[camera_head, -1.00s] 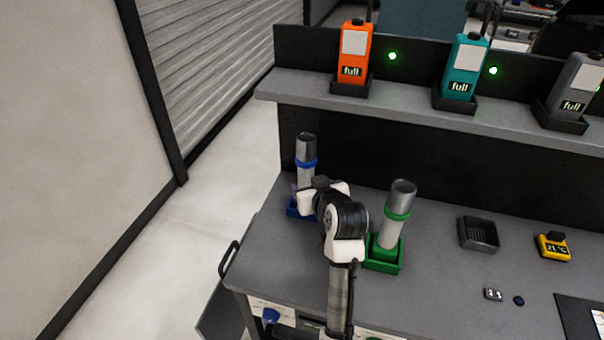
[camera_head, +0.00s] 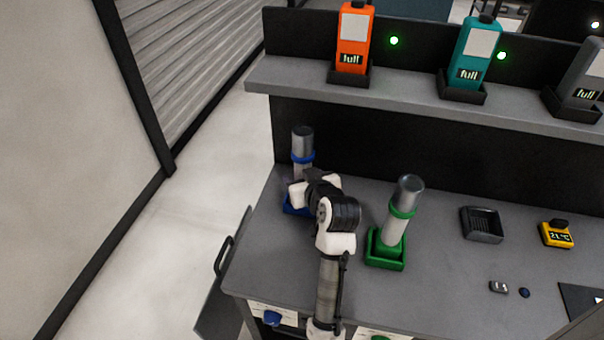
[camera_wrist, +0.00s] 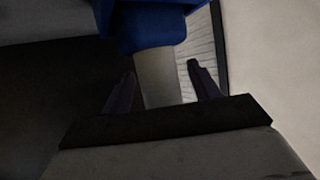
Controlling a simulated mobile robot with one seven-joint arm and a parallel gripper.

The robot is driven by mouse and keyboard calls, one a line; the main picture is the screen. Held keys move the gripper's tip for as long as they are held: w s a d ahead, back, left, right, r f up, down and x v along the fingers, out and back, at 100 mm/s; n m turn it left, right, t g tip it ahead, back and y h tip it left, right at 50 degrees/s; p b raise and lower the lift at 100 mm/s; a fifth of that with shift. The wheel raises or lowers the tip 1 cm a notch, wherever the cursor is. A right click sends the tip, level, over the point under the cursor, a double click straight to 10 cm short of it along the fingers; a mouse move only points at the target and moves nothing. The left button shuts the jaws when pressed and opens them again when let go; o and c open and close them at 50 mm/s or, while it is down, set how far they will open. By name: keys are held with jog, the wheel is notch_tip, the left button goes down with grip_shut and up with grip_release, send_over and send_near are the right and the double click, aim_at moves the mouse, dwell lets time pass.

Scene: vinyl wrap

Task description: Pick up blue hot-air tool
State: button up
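The blue hot-air tool (camera_head: 302,140) is a grey tube with a blue ring, standing upright in a blue holder at the bench's left end. My gripper (camera_head: 305,188) is at its lower part in the head view, and my arm hides some of the tool. In the wrist view, the tool's grey tube (camera_wrist: 158,80) lies between the two dark fingers of my gripper (camera_wrist: 160,69), with a blue part above. The fingers are apart, with a visible gap on the right side of the tube. Contact on the left is unclear.
A green-ringed tool (camera_head: 394,225) stands in a green holder just right of my arm. A shelf (camera_head: 410,97) with orange, teal and grey units runs behind. A black tray (camera_head: 482,224) and yellow meter (camera_head: 557,234) are further right.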

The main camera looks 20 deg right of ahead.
grip_shut()
jog(key=shift+r, duration=0.15)
dwell(0.4)
